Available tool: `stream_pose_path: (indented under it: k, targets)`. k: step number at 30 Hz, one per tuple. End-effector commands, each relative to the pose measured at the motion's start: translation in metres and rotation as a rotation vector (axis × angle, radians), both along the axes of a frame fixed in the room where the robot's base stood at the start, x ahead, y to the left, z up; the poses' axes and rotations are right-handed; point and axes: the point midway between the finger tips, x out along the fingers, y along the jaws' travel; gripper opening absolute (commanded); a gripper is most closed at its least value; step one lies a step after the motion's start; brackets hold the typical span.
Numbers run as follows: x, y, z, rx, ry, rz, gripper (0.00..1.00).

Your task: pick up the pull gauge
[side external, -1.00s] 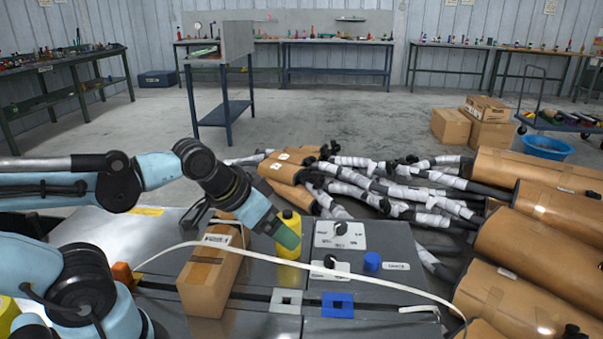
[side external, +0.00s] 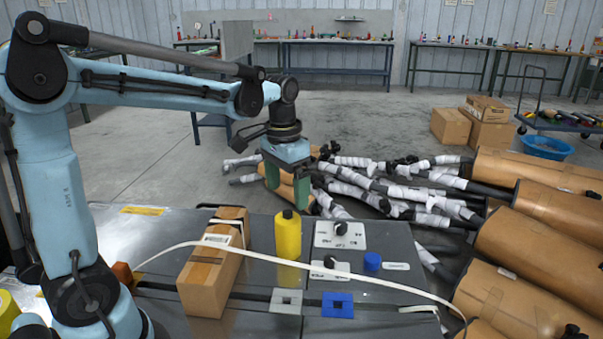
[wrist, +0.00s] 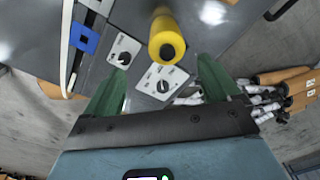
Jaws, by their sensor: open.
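No label marks the pull gauge. The yellow cylinder with a dark top (side external: 288,238) may be it, but I cannot tell for sure. It stands upright on the grey bench. My gripper (side external: 287,198) is open and empty, its green fingers pointing down just above the cylinder's top in the side view, apparently a little behind it. In the wrist view the cylinder (wrist: 167,42) shows beyond my gripper (wrist: 158,72), roughly in line with the gap between the fingers and not touched.
A cardboard box (side external: 213,270) stands left of the cylinder. White plates with black knobs (side external: 340,235) and a blue cap (side external: 372,261) are on the right. A pale cable (side external: 390,284) crosses the bench. Wrapped mufflers (side external: 520,255) lie behind and right.

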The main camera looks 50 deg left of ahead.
Motion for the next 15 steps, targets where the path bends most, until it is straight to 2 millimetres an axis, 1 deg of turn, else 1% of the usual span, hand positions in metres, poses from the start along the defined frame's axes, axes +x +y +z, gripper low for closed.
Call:
stream_pose_path:
  k: [3,8,15]
  targets:
    - [0.006,0.006,-0.003,-0.006,0.035,0.0,0.89]
    - [0.007,0.007,-0.012,-0.009,0.048,-0.001,0.89]
    - [0.007,0.007,-0.048,-0.008,0.046,-0.001,0.89]
